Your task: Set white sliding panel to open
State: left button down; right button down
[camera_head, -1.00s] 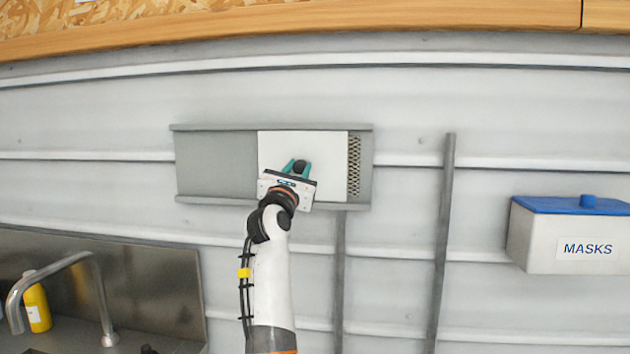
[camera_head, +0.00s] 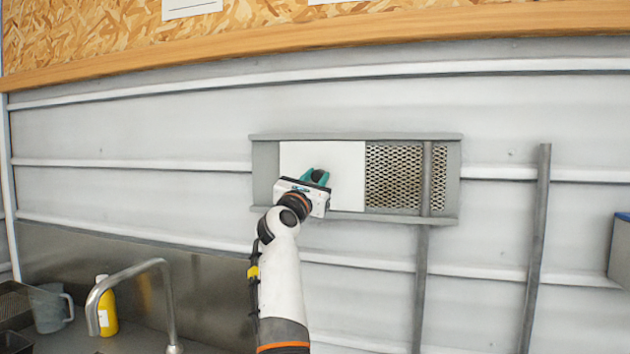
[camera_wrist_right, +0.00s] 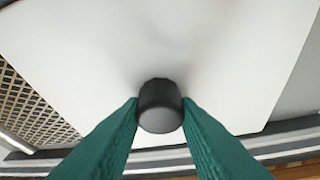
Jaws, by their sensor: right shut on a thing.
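The white sliding panel (camera_head: 343,172) sits in a grey wall frame (camera_head: 455,190) between an upper and a lower rail. It covers the left-middle part of the frame, and a mesh opening (camera_head: 392,177) shows to its right. My right gripper (camera_head: 316,176) is shut on the panel's black knob, with one teal finger on each side. In the right wrist view the black knob (camera_wrist_right: 160,106) is between the fingertips, with the white panel behind it and the mesh (camera_wrist_right: 35,105) at left. My left gripper is not in view.
A narrow strip of grey backing shows left of the panel. Grey vertical posts (camera_head: 536,240) stand at the right, one crossing the mesh. A sink tap (camera_head: 165,290), a yellow bottle (camera_head: 107,308) and a jug (camera_head: 50,310) are at lower left. A box edge (camera_head: 620,250) shows at far right.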

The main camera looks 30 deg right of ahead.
jog(key=shift+f, duration=0.1)
jog(key=c, duration=1.1)
grip_release()
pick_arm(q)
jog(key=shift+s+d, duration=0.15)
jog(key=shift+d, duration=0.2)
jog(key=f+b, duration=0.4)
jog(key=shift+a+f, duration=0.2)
pick_arm(e)
jog(key=v, duration=1.2)
